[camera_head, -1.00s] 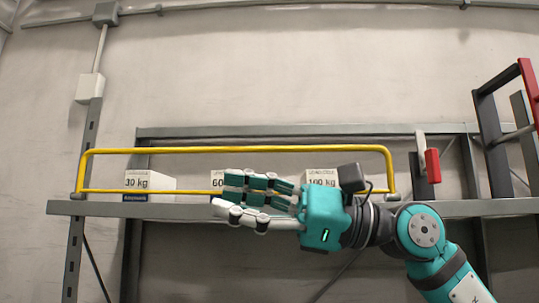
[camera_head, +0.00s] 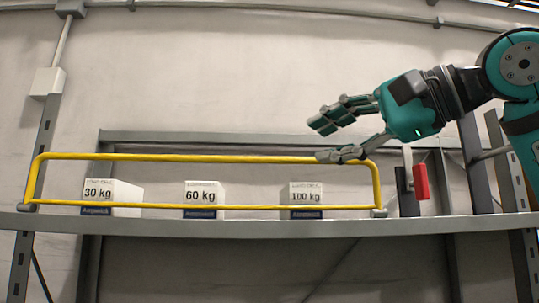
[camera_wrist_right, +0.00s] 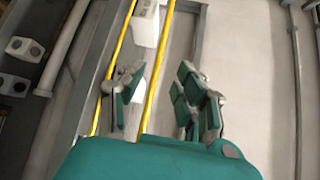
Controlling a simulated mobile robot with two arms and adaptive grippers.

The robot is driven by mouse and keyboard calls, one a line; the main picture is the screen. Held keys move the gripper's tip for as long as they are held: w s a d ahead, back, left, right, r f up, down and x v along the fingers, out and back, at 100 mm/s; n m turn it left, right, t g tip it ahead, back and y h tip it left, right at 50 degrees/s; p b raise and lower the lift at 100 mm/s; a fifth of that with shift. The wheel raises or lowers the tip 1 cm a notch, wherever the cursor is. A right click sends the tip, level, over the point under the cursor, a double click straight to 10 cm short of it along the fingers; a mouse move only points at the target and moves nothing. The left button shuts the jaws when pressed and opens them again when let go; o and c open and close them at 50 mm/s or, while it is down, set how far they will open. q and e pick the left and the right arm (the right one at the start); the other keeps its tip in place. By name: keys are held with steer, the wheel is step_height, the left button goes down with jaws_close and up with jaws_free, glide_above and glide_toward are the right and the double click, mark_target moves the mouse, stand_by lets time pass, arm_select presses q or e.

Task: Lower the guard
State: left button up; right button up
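The guard is a yellow tube frame (camera_head: 200,157) standing upright along the front of a grey shelf (camera_head: 230,226). Its top bar runs across the upper side and a lower bar runs near the shelf edge. My right gripper (camera_head: 328,140) is open at the right end of the top bar, with its lower finger close to or overlapping the bar; contact cannot be told. In the right wrist view the open fingers (camera_wrist_right: 160,95) spread on both sides of a yellow bar (camera_wrist_right: 155,75). My left gripper is not in view.
White boxes marked 30 kg (camera_head: 112,194), 60 kg (camera_head: 202,197) and 100 kg (camera_head: 304,195) sit behind the guard. A red handle (camera_head: 420,182) is on a grey post right of it. The wall above is clear.

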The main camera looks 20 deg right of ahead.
mark_target(274, 160)
steer(key=p+x, duration=0.3)
steer(key=x, duration=0.7)
steer(key=shift+w+a+f, duration=0.15)
steer(key=shift+w+a, duration=0.25)
steer(key=shift+w, duration=0.15)
jaws_close()
